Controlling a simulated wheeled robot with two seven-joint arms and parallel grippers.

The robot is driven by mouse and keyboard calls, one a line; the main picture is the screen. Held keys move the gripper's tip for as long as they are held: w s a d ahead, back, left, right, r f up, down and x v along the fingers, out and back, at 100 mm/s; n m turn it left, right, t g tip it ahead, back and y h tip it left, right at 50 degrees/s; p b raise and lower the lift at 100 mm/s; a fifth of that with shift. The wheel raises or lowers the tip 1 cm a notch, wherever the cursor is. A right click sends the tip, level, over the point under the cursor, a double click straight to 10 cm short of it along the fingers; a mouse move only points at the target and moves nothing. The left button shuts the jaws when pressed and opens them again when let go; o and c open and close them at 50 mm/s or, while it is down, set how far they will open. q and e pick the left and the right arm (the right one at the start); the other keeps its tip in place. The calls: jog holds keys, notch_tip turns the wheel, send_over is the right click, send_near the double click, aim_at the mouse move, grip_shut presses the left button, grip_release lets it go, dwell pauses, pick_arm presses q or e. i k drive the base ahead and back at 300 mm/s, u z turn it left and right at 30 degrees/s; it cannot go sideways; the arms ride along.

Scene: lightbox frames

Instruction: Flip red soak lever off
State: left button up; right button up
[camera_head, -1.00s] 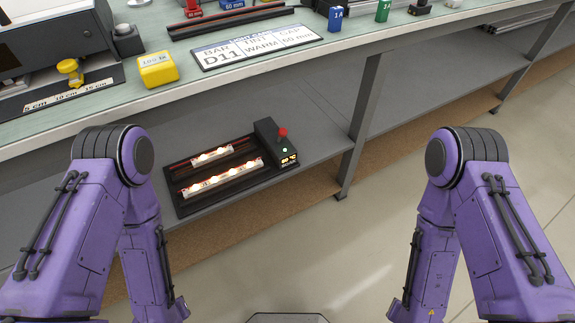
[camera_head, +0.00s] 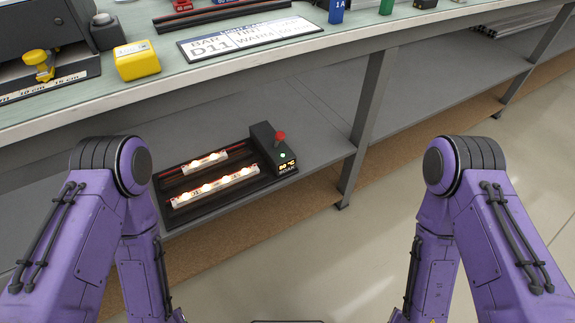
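The red soak lever (camera_head: 280,136) stands up on top of a black control box (camera_head: 263,141) on the grey lower shelf. The box front has a lit green light and an orange display whose reading is too small to be sure of. The box joins a black tray (camera_head: 177,218) holding two glowing light strips, a shorter one (camera_head: 205,162) behind a longer one (camera_head: 216,187). My two purple arms hang at the left and right of the picture, apart from the lever. Both grippers are outside the picture.
The bench top above holds a yellow block (camera_head: 136,60), a sign reading D11 (camera_head: 250,36), a blue block (camera_head: 336,11) and a green block (camera_head: 386,6). A grey bench leg (camera_head: 368,125) stands right of the box. Shelf space between box and leg is clear.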

aim_at(279, 135)
jog(key=u, duration=1.1)
jog(key=k, duration=0.85)
jog(key=z, duration=1.25)
jog(key=i, duration=0.5)
